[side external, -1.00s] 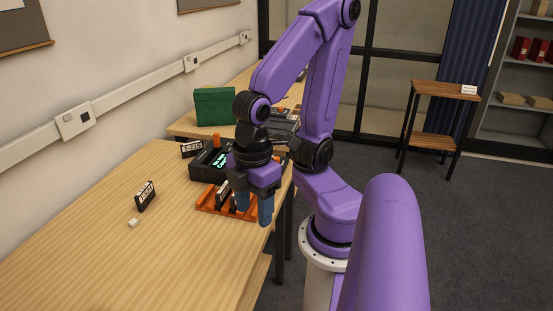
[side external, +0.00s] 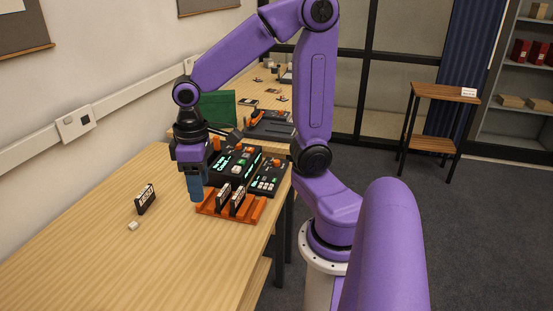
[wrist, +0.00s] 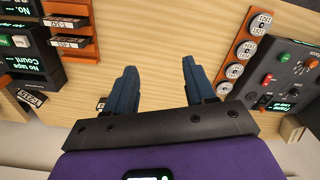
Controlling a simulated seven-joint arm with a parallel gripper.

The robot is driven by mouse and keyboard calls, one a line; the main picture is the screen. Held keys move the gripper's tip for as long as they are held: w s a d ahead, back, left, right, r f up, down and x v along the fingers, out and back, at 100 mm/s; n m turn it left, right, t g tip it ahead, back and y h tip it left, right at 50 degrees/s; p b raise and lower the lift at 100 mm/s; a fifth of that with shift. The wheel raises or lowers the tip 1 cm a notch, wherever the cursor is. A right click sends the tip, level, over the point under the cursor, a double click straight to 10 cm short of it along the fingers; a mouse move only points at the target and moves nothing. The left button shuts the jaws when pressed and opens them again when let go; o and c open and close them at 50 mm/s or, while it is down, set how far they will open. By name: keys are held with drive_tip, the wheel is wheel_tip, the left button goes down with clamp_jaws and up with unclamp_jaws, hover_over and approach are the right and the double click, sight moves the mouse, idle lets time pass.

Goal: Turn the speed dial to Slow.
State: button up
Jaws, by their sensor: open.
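No label reading speed or Slow is legible, so I cannot tell which knob is the speed dial. In the wrist view a black control panel (wrist: 285,75) at the right edge carries an orange knob (wrist: 309,63), a red knob (wrist: 267,79) and a green one. In the side view a smaller black panel (side external: 268,179) beside the black tape machine (side external: 233,164) has an orange part at its far end. My gripper (side external: 195,192) is open and empty above the table, left of the orange rack. Its parted blue fingers also show in the wrist view (wrist: 157,66).
The orange rack (side external: 211,210) holds upright black cassettes. Another cassette (side external: 145,198) and a small white block (side external: 132,226) stand on the left. In the wrist view an orange strip of white reels (wrist: 237,65) borders the right panel.

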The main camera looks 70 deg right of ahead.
drive_tip(key=w+d+m, duration=0.7)
drive_tip(key=w+d, duration=0.1)
drive_tip(key=d, duration=0.3)
drive_tip(key=w+d+f+m, duration=0.25)
drive_tip(key=d+m, duration=0.35)
drive_tip(key=d, duration=0.8)
drive_tip(key=m, duration=1.1)
hover_over(277, 161)
wheel_tip(277, 161, down, 3)
wheel_tip(277, 161, down, 17)
drive_tip(key=shift+w, duration=0.1)
clamp_jaws()
